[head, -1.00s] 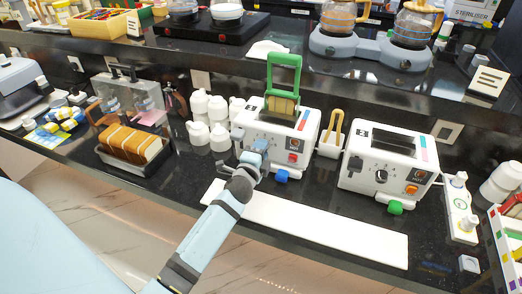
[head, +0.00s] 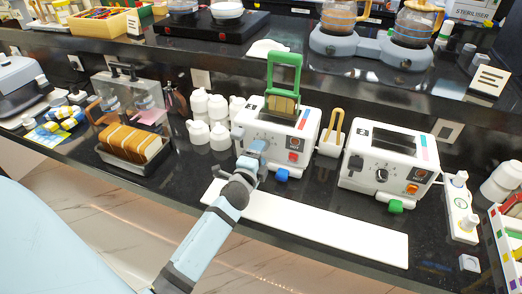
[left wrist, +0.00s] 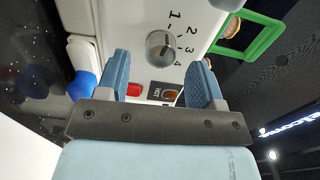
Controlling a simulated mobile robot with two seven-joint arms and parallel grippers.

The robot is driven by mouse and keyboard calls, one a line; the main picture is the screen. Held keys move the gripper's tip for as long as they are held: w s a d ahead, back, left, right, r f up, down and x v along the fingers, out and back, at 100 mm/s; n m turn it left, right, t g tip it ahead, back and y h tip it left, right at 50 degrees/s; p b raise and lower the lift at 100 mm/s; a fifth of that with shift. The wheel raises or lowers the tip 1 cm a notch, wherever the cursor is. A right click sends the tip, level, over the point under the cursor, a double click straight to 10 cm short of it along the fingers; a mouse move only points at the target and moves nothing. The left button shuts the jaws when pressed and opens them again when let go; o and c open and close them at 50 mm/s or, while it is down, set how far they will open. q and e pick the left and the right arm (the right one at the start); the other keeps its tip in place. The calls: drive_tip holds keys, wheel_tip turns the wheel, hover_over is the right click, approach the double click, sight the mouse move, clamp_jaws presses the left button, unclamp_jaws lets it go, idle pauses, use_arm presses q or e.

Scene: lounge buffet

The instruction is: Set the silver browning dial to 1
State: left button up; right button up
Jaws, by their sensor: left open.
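The silver browning dial (left wrist: 161,47) shows in the left wrist view on the white face of the left toaster (head: 301,128), with the numbers 1 to 4 printed beside it. I cannot tell surely which number its mark points at. My left gripper (left wrist: 163,80) is open, its two blue fingers spread in front of the dial and empty. In the head view my left gripper (head: 254,155) is at the toaster's front and covers the dial. My right gripper is not in view.
A green frame (head: 285,62) with bread stands in the left toaster's slot. A second toaster (head: 357,158) with a black dial stands to the right. White bottles stand left; a white board (head: 320,228) lies in front.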

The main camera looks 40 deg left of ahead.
use_arm(q)
drive_tip(key=v, duration=1.1)
drive_tip(key=shift+s+b, duration=0.25)
drive_tip(key=shift+b, duration=0.15)
drive_tip(key=shift+s+d, duration=0.1)
drive_tip(key=shift+d, duration=0.1)
